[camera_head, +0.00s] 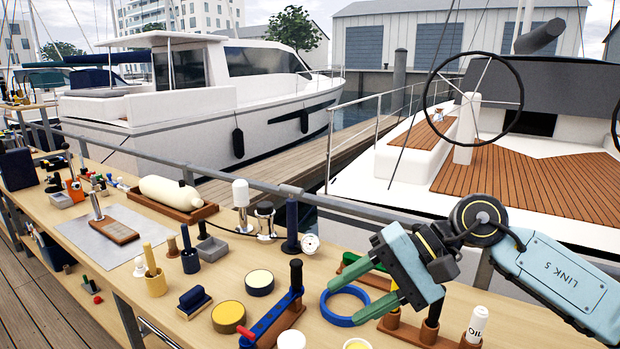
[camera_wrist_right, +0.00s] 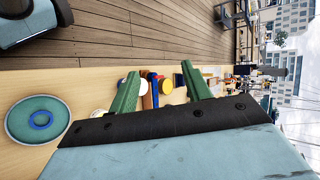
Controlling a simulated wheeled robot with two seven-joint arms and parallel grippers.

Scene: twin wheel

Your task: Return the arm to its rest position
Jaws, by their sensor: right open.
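My right gripper (camera_head: 345,302) is at the right of the head view, with its arm coming in from the right edge. Its two green fingers point left and stand apart, with nothing held between them. In the head view they overlap the right side of a blue ring (camera_head: 327,311) on the bench; the height between them is hard to judge. The right wrist view shows the same open gripper (camera_wrist_right: 160,68), with bench items beyond its fingers. My left gripper is not in view.
A metal rail (camera_head: 257,184) runs behind. Boats lie beyond.

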